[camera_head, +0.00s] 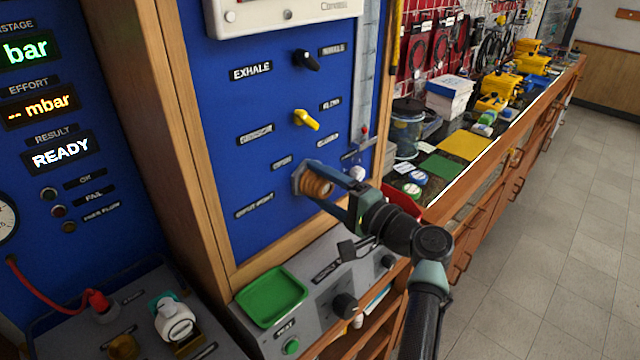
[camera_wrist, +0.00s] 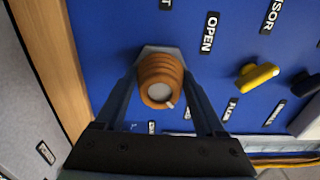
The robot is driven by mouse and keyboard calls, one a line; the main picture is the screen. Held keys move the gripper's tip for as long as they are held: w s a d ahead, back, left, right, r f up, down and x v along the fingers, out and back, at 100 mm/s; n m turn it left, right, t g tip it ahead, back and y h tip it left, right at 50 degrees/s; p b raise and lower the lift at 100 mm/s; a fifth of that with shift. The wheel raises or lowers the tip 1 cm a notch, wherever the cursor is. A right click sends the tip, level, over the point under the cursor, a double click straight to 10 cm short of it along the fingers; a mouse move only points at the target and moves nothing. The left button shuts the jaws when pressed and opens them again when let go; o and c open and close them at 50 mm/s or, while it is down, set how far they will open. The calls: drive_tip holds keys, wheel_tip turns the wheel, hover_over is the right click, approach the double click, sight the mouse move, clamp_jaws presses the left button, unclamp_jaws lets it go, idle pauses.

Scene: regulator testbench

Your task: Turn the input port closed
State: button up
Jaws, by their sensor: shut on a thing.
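The input port knob (camera_head: 314,183) is a ribbed copper-coloured cylinder on a grey hexagonal base, set low on the blue panel (camera_head: 225,170). In the wrist view the knob (camera_wrist: 160,80) faces me, with a pale round centre and a small white mark at its lower right edge. My gripper (camera_head: 321,186) reaches in from the right and is shut on the knob, one finger on each side. The OPEN label (camera_wrist: 209,33) is above and right of the knob in the wrist view. The far side of the knob is hidden.
A yellow handle (camera_head: 306,120) and a black knob (camera_head: 306,60) sit higher on the panel. A white knob (camera_head: 357,173) is close behind my gripper. Below stands a grey console with a green tray (camera_head: 271,297). A wooden frame (camera_head: 190,190) edges the panel.

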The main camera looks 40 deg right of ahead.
drive_tip(key=shift+f, duration=0.1)
drive_tip(key=o, duration=1.3)
drive_tip(key=shift+o, duration=0.2)
drive_tip(key=s+d+b, duration=0.1)
drive_tip(key=s+b, duration=0.1)
drive_tip(key=s, duration=1.1)
